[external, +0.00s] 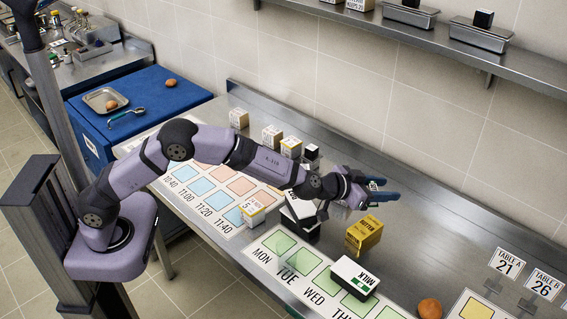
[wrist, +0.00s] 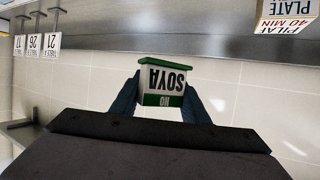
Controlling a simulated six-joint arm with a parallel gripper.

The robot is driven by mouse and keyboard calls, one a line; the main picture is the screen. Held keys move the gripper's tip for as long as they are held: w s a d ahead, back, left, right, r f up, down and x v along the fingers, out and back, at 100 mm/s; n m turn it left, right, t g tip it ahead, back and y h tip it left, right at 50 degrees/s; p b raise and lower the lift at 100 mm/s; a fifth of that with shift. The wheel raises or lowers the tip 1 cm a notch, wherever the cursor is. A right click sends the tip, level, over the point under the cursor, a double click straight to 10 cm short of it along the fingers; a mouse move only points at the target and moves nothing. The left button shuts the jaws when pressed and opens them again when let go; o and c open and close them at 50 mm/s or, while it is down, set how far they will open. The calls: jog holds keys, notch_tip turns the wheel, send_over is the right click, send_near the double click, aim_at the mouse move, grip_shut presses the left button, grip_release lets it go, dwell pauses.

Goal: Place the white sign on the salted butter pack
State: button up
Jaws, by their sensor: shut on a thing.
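A yellow pack lettered BUTTER (external: 364,234) stands on the steel counter, just below and in front of my gripper. My gripper (external: 377,190) is raised above the counter and reaches to the right, with its blue fingers level. In the wrist view it is shut on a small white sign with green bands (wrist: 163,80), which reads NO SOYA upside down. In the external view the sign is mostly hidden by the fingers. The sign is apart from the butter pack.
A black-and-white block (external: 301,212) stands left of the butter. A brown egg (external: 429,308) and table signs (external: 509,263) are to the right. A wall shelf (external: 440,38) runs behind.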

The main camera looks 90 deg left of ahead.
aim_at(376, 223)
jog(key=shift+f+b, duration=0.8)
jog(key=shift+f, duration=4.2)
jog(key=shift+f, duration=0.15)
jog(key=o, duration=1)
